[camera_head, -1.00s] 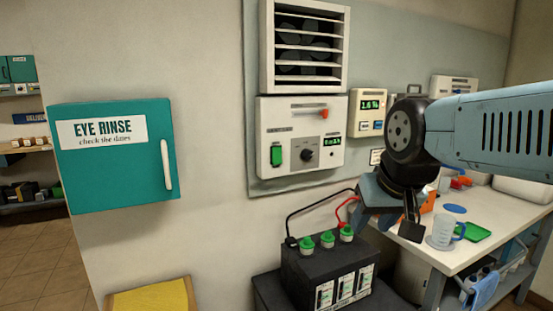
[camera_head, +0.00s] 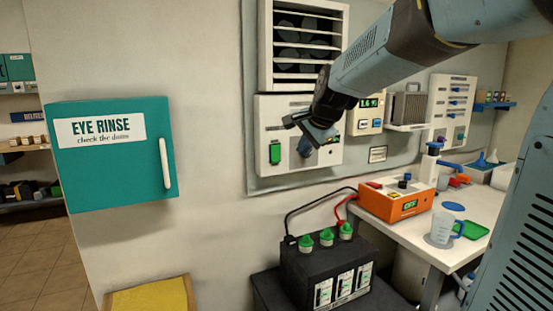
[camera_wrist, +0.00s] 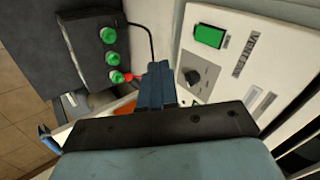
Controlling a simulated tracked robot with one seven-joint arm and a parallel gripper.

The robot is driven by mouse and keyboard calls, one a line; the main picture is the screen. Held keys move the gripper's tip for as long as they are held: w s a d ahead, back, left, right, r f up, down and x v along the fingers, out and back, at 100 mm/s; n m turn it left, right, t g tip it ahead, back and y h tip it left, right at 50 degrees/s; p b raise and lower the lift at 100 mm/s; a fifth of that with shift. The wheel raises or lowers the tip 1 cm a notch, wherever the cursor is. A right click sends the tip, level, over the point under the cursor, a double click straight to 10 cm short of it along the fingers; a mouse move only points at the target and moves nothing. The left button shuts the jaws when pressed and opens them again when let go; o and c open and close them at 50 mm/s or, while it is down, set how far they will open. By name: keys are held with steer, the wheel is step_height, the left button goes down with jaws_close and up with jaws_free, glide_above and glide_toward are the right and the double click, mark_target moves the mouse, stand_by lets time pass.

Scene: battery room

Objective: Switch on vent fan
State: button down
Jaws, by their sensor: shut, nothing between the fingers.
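The white vent fan panel (camera_head: 262,118) is on the wall below the louvred vent (camera_head: 283,45). It shows at the right of the wrist view, with its VENT FAN label (camera_wrist: 245,55). Its green switch (camera_head: 275,153) is uncovered at lower left in the head view and shows in the wrist view (camera_wrist: 209,36). The black knob (camera_wrist: 192,77) shows beside my fingers in the wrist view. I cannot tell whether the fingers touch the panel.
A black battery (camera_head: 325,275) with green caps and red and black leads stands below the panel. An orange device (camera_head: 395,203) and a jug (camera_head: 447,225) stand on the workbench at right. A teal eye rinse cabinet (camera_head: 110,180) juts from the wall at left.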

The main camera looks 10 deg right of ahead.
mark_target(280, 157)
steer(key=w+m, duration=0.2)
steer(key=w, duration=0.4)
steer(key=shift+a+m+t, duration=0.3)
steer(key=shift+a, duration=0.15)
steer(key=shift+w+f, duration=0.1)
steer(key=x, duration=0.4)
steer(key=w+r+x, duration=0.1)
steer(key=x, duration=0.3)
steer(key=a+x, duration=0.1)
steer(key=x, duration=0.3)
steer(key=shift+w+r, duration=0.15)
steer(key=shift+w, duration=0.05)
steer(key=shift+w+a, duration=0.15)
steer(key=shift+w, duration=0.35)
